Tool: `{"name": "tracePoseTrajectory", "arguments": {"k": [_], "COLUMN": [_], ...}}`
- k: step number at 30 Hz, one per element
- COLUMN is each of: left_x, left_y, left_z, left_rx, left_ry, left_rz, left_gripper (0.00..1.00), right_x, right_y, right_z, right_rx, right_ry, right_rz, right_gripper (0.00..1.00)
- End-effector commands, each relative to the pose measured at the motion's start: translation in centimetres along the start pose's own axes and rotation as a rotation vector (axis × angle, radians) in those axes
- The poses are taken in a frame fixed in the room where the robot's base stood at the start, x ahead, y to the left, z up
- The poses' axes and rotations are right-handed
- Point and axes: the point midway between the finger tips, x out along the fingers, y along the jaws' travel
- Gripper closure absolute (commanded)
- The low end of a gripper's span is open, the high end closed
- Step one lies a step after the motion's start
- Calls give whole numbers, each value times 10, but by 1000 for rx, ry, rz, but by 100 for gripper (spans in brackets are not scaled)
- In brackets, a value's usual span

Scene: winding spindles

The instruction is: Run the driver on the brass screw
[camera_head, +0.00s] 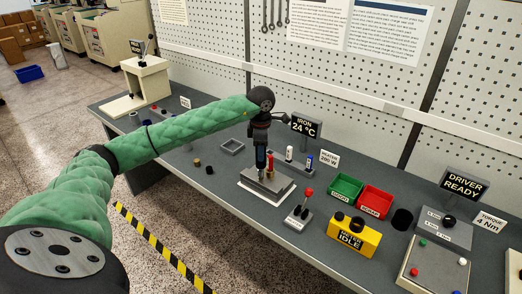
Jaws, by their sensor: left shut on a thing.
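My left gripper (261,147) points straight down over a grey metal block (265,189) on the bench. It is shut on a dark, slim upright tool (261,161), which looks like the driver. The tool's lower end is at or just above the block; I cannot tell whether it touches. A small red upright piece (270,162) stands close beside it. The brass screw cannot be made out at this size. A small brass-coloured piece (197,163) lies on the bench to the left. A sign (464,185) reads "DRIVER READY". My right gripper is not in view.
Right of the block are a red-knobbed lever (300,214), a green bin (345,187), a red bin (374,201) and a yellow box (354,238) reading "IDLE". The bench front-left of the block is clear.

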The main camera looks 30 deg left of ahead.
Motion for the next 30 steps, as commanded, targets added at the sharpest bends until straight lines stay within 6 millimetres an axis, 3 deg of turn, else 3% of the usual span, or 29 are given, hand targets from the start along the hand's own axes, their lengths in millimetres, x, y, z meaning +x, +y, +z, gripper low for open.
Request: {"name": "tracePoseTrajectory", "arguments": {"k": [7,15,30], "left_x": [0,0,1], "left_y": [0,0,0], "left_z": [0,0,0], "left_rx": [0,0,0], "left_ry": [-1,0,0], "left_rz": [1,1,1], "left_gripper": [94,94,94], "right_x": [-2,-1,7], "right_y": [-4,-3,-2], "right_z": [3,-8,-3], "right_rx": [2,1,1], "right_ry": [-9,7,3], "right_rz": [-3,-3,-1], "right_gripper": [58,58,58]}}
